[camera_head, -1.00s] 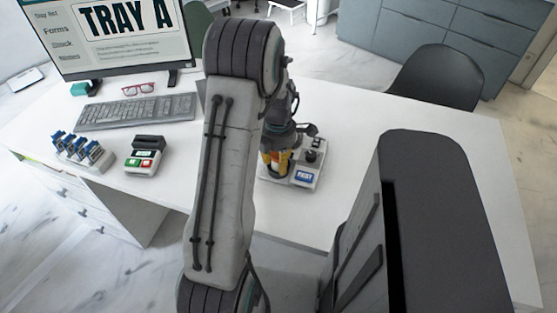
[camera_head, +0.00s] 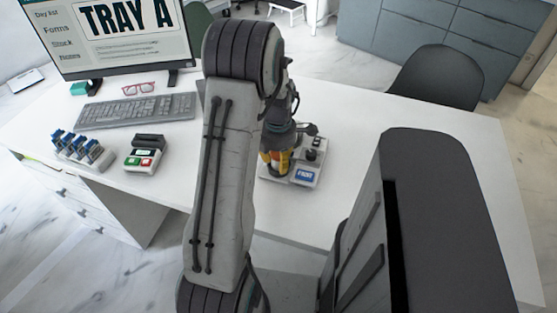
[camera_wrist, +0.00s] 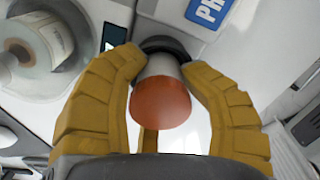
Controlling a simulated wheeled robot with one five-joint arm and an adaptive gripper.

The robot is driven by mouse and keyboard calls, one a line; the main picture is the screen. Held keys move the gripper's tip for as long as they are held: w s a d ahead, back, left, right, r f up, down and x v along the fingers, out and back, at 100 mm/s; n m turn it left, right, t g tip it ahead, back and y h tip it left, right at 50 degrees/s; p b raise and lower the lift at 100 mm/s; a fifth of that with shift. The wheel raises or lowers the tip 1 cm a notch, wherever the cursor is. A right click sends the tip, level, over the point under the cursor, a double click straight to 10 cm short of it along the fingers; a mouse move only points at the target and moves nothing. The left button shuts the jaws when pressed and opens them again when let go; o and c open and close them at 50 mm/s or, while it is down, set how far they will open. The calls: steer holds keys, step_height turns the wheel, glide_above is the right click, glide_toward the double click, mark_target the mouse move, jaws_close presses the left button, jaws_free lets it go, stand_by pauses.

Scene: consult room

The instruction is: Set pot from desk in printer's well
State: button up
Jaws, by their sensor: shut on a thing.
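The pot (camera_wrist: 160,100) has an orange-brown round end and a pale grey side in the wrist view. My gripper (camera_wrist: 160,65) has its yellow fingers closed around it. The pot's far end meets a dark round rim (camera_wrist: 163,43), seemingly the well, on the white printer (camera_wrist: 184,17). I cannot tell how deep it sits or whether it touches.
A card terminal (camera_head: 146,152) and a rack of blue-topped items (camera_head: 82,150) stand on the left of the desk, near a keyboard (camera_head: 135,110), glasses (camera_head: 138,89) and a monitor (camera_head: 110,35). A dark chair (camera_head: 437,75) is behind the desk. The desk right of the printer is clear.

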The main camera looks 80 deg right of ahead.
steer(key=shift+a+f, duration=0.3)
steer(key=shift+f, duration=0.25)
steer(key=shift+c, duration=1)
steer(key=o, duration=1.3)
steer(key=shift+d, duration=0.1)
steer(key=shift+o, duration=0.4)
steer(key=shift+d, duration=0.1)
steer(key=shift+o, duration=1.1)
steer(key=shift+d+r, duration=0.1)
steer(key=shift+r, duration=0.15)
steer(key=shift+r+p, duration=2.65)
steer(key=shift+r, duration=0.8)
